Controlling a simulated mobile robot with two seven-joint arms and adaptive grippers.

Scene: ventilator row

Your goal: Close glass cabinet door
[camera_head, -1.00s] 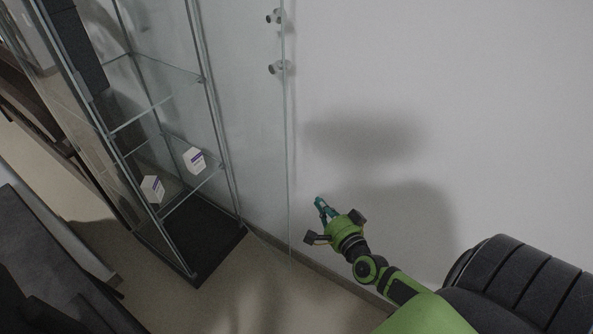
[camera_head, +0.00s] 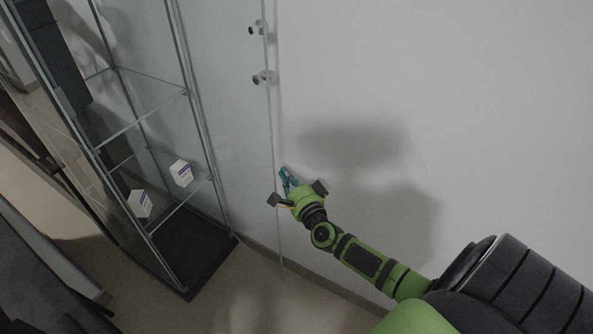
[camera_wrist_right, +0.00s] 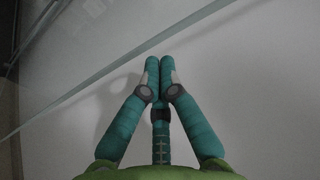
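The glass cabinet (camera_head: 190,120) stands at the left in the head view, with glass shelves and a dark base. Its glass door (camera_head: 235,120) stands swung open to the right, with small round knobs (camera_head: 262,77) near its free edge. My right gripper (camera_head: 284,172) is just right of the door's edge, below the knobs; I cannot tell whether it touches the glass. In the right wrist view its fingers (camera_wrist_right: 160,62) are together and hold nothing visible. The door edge (camera_wrist_right: 120,68) runs diagonally beyond the fingers there. My left gripper is out of view.
Two small white boxes (camera_head: 140,204) sit on a lower shelf. A plain wall (camera_head: 480,110) is behind the door and my right arm. Dark furniture (camera_head: 40,265) stands at the lower left. The floor below the door is clear.

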